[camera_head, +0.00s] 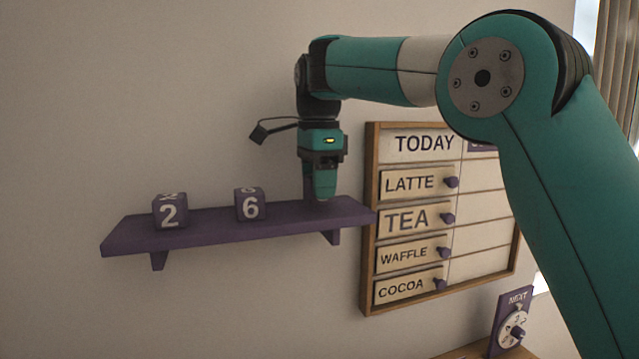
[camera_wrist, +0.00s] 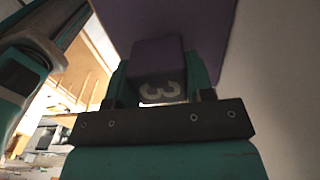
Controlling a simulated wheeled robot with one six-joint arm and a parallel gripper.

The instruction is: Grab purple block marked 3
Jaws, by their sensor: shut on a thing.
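The purple block marked 3 (camera_wrist: 156,62) is between the two fingers in the wrist view, with its pale 3 facing the camera. My gripper (camera_wrist: 160,80) is shut on it, one finger on each side. In the head view my gripper (camera_head: 322,190) points down at the right end of the purple shelf (camera_head: 215,234). There the gripper hides most of the block. I cannot tell whether the block still touches the shelf.
A purple block marked 2 (camera_head: 170,212) and one marked 6 (camera_head: 250,205) stand on the shelf to the left. The menu board (camera_head: 372,160) hangs close to the right. A purple dial stand (camera_head: 513,322) is at the lower right.

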